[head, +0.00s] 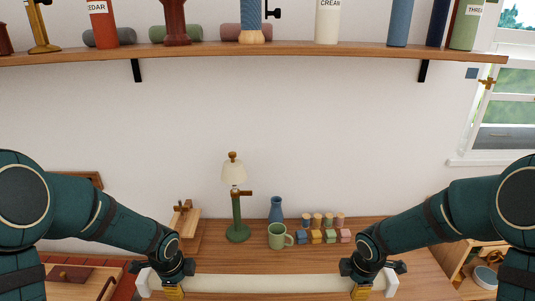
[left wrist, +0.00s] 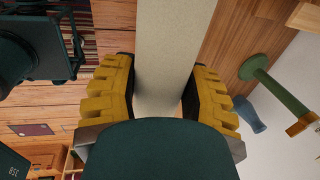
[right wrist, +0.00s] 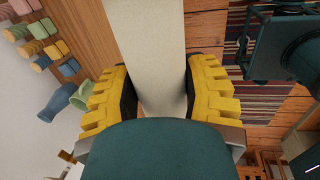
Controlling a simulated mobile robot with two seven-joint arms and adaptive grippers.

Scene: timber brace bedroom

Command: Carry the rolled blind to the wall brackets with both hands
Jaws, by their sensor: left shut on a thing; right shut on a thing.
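The rolled blind (head: 265,284) is a long cream roll with white end pieces, held level across the bottom of the head view, at the front of the wooden table. My left gripper (head: 173,291) is shut around it near its left end. My right gripper (head: 361,291) is shut around it near its right end. In both wrist views the blind (left wrist: 172,50) (right wrist: 150,50) passes between the yellow fingers. Two black brackets, left (head: 137,71) and right (head: 423,71), are on the wall under the shelf, well above the blind; whether these are the blind's brackets I cannot tell.
A green lamp (head: 238,210), blue vase (head: 276,209), green mug (head: 278,236) and several small coloured blocks (head: 330,237) stand on the table (head: 213,256) behind the blind. A loaded wooden shelf (head: 280,48) crosses the wall above. The wall between is bare. A window (head: 498,110) is at right.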

